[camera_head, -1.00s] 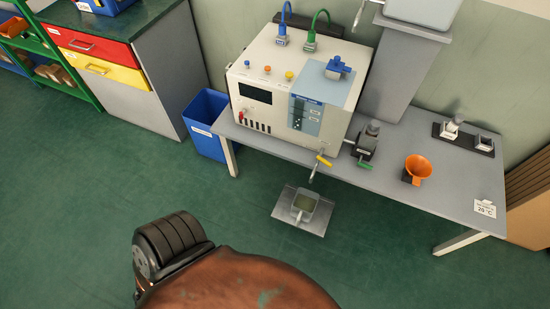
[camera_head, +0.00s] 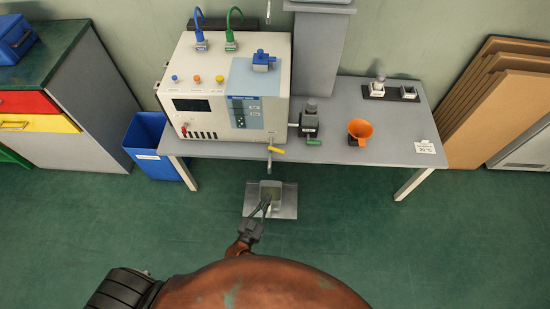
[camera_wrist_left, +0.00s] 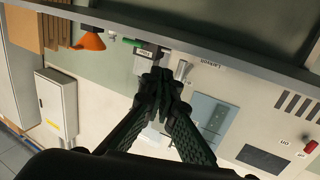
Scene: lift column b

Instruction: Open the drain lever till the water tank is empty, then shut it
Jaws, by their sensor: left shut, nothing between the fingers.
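A small yellow lever (camera_head: 277,149) sits on the tap at the lower right front of the cream machine (camera_head: 190,80). Its spout (camera_head: 269,162) points down over a grey open vessel (camera_head: 277,184) on a floor plate. The machine's blue front panel (camera_head: 253,113) has a narrow dark strip; its water level is too small to read. My left gripper (camera_head: 264,206) is low in front of the vessel, shut and empty, apart from the lever. In the left wrist view the shut fingers (camera_wrist_left: 160,85) cover part of the machine front, and the yellow lever cannot be made out. My right gripper is out of view.
An orange funnel (camera_head: 359,130) stands further right. A blue bin (camera_head: 148,145) is left of the table. The green floor in front is mostly clear.

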